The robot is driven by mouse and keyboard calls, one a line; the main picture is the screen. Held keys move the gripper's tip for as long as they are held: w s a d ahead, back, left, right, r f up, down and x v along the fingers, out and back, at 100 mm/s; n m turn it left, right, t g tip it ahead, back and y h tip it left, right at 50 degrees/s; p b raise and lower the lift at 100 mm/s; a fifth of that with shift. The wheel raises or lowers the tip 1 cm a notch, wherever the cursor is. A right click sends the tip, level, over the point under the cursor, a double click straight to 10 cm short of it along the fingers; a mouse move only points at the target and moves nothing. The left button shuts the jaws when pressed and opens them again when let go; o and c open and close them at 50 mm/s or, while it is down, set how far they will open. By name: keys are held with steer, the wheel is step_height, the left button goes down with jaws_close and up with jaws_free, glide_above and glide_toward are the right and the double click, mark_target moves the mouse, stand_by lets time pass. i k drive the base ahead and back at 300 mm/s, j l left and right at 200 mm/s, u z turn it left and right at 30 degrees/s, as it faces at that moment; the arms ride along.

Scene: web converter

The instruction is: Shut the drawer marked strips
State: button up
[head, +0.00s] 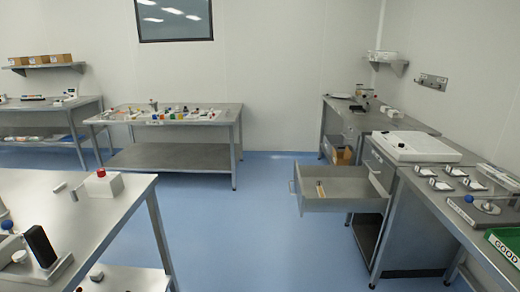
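A grey metal drawer (345,204) stands pulled out from the cabinet under the right-hand bench. It extends to the left over the blue floor, with its front panel and handle (292,187) at its left end. A small tan and dark item (320,188) lies inside near the front. I cannot read any mark on the drawer, so I cannot tell from this view whether it is marked strips. Another drawer front (376,162) shows above it, seemingly shut. My gripper is not in view.
The blue floor (235,225) is clear between the left bench (130,195) and the open drawer. The right bench carries a white tray-like device (415,146), several small plates and a green bin (506,245). A cluttered table (170,116) stands at the back.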

mark_target(347, 190)
steer(key=i, duration=1)
steer(key=i+j+z, duration=0.15)
steer(key=i, duration=0.85)
steer(key=i+u, duration=0.15)
steer(key=i, duration=0.3)
steer(key=i+l+u, duration=0.2)
steer(key=i, duration=0.3)
steer(key=i+u, duration=0.15)
steer(key=i, duration=0.3)
